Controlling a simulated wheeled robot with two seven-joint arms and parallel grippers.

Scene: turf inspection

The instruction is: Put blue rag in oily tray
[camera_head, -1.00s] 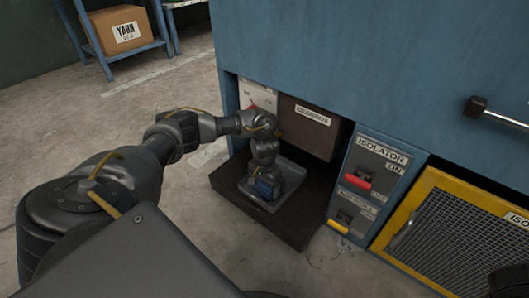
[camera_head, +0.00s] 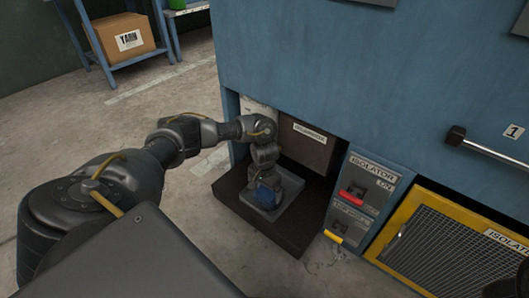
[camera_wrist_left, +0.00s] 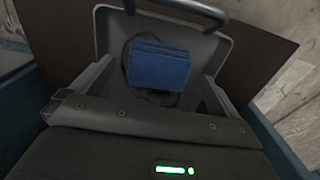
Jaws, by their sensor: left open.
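The blue rag (camera_head: 267,198) lies folded in the grey oily tray (camera_head: 291,207), under my left gripper. In the left wrist view the rag (camera_wrist_left: 160,66) rests over a dark patch on the tray floor, inside the tray (camera_wrist_left: 112,28) with its bar handle at the top. My left gripper (camera_head: 265,185) points down into the tray. In the wrist view its fingers stand apart on either side of the rag, so it is open. Whether the fingertips touch the tray is hard to tell. My right gripper is not clearly visible.
The tray sits on a dark ledge (camera_head: 238,208) in a recess of a blue machine (camera_head: 330,85). A brown labelled box (camera_head: 308,150) is behind it. An isolator panel (camera_head: 357,195) and yellow-framed mesh guard (camera_head: 447,245) stand to the right. Open floor lies left.

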